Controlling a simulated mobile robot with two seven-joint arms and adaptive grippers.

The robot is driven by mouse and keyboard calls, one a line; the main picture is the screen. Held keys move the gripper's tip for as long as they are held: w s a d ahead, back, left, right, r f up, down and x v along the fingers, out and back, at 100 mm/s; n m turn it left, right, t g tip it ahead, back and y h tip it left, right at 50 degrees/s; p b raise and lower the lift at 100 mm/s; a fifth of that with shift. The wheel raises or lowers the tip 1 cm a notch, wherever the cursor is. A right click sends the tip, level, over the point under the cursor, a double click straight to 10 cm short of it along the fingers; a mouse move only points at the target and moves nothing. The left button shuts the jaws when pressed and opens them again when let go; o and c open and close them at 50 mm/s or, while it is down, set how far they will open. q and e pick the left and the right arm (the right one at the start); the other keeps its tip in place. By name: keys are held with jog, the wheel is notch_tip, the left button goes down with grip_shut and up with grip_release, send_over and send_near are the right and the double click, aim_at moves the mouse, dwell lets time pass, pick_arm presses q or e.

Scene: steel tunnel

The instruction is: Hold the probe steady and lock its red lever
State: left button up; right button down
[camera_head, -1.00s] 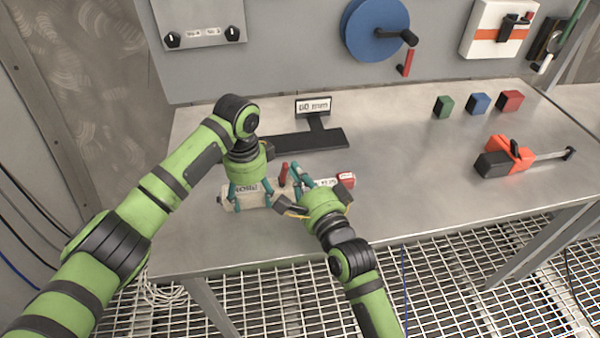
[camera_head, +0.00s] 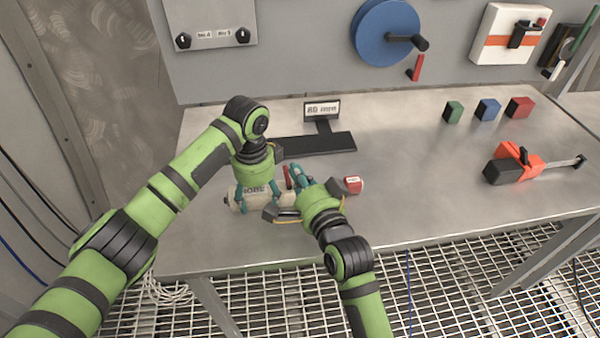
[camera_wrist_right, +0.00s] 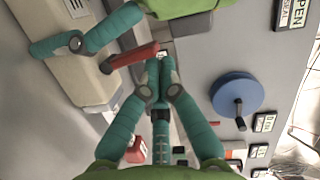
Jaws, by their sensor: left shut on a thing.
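The probe (camera_head: 236,199) is a pale body with dark lettering, lying lengthwise near the table's front left. My left gripper (camera_head: 257,196) is shut around it from above; its fingers also show at upper left in the right wrist view. The red lever (camera_wrist_right: 131,57) sticks out from the probe's body; in the head view (camera_head: 287,177) it stands up between the grippers. My right gripper (camera_wrist_right: 158,75) has its fingertips together beside the lever's free end. I cannot tell whether they touch it. My right gripper hides the probe's right part in the head view.
A red piece with a white label (camera_head: 353,185) shows beyond my right gripper. Behind are a black stand with a display (camera_head: 322,109) and green, blue and red blocks (camera_head: 487,109). An orange-black tool (camera_head: 515,166) lies right. The table's middle right is clear.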

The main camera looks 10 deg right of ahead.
dwell(0.3)
jog(key=v, duration=1)
jog(key=shift+a+r, duration=0.2)
jog(key=shift+r, duration=0.15)
pick_arm(q)
jog(key=o, duration=1.4)
jog(key=shift+c, duration=0.2)
